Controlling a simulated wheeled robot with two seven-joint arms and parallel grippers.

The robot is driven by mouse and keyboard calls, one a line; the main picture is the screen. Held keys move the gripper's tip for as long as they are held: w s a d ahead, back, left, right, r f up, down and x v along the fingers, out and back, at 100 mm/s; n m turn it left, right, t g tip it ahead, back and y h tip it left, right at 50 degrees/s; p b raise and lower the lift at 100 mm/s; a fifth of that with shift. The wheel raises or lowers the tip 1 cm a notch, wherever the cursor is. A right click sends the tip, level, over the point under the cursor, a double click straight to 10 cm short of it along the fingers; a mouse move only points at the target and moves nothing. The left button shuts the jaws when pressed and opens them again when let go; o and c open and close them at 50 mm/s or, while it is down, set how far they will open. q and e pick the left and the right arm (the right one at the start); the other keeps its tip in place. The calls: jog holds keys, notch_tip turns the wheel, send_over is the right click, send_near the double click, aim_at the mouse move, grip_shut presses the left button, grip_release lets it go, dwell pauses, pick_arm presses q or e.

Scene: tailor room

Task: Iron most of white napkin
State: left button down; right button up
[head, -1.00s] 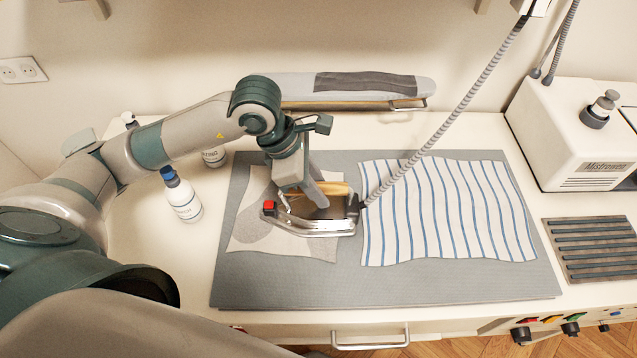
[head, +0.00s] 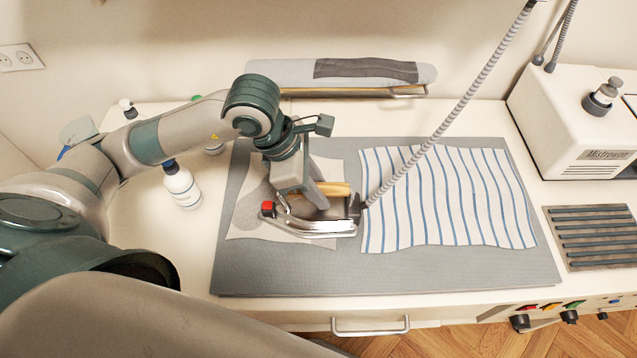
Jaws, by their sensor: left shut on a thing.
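The iron (head: 312,228) has a metal soleplate, a wooden handle and a red knob at its left end. My left gripper (head: 308,192) is shut on the iron's handle. The iron rests on or just above the white napkin (head: 252,218), at its right part; the exact contact cannot be told. The napkin lies flat on the grey ironing mat (head: 380,275), with a grey patterned area on it. Its middle is hidden by the iron and my gripper. My right gripper is not in view.
A white cloth with blue stripes (head: 445,200) lies on the mat just right of the iron. The iron's hose (head: 455,115) rises to the upper right. A spray bottle (head: 182,187) stands left of the mat. A slatted metal rest (head: 603,237) and a white steam machine (head: 575,130) are at the right.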

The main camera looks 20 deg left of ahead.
pick_arm(q)
jog(key=shift+s+d, duration=0.35)
jog(key=shift+s, duration=0.45)
jog(key=shift+s+d+p, duration=0.3)
jog(key=shift+s+p, duration=0.25)
jog(key=shift+p, duration=0.5)
jog(key=shift+s+d+p, duration=0.25)
jog(key=shift+s+p, duration=0.3)
jog(key=shift+p, duration=0.5)
jog(key=shift+w+a, duration=0.1)
jog(key=shift+w, duration=0.1)
jog(key=w+a+b, duration=0.4)
jog(key=w, duration=0.4)
jog(key=shift+w+r, duration=0.15)
jog(key=shift+w, duration=0.2)
dwell(1.2)
jog(key=shift+w+a+b, duration=0.15)
jog(key=shift+w+b, duration=0.05)
jog(key=shift+b, duration=0.15)
dwell(0.4)
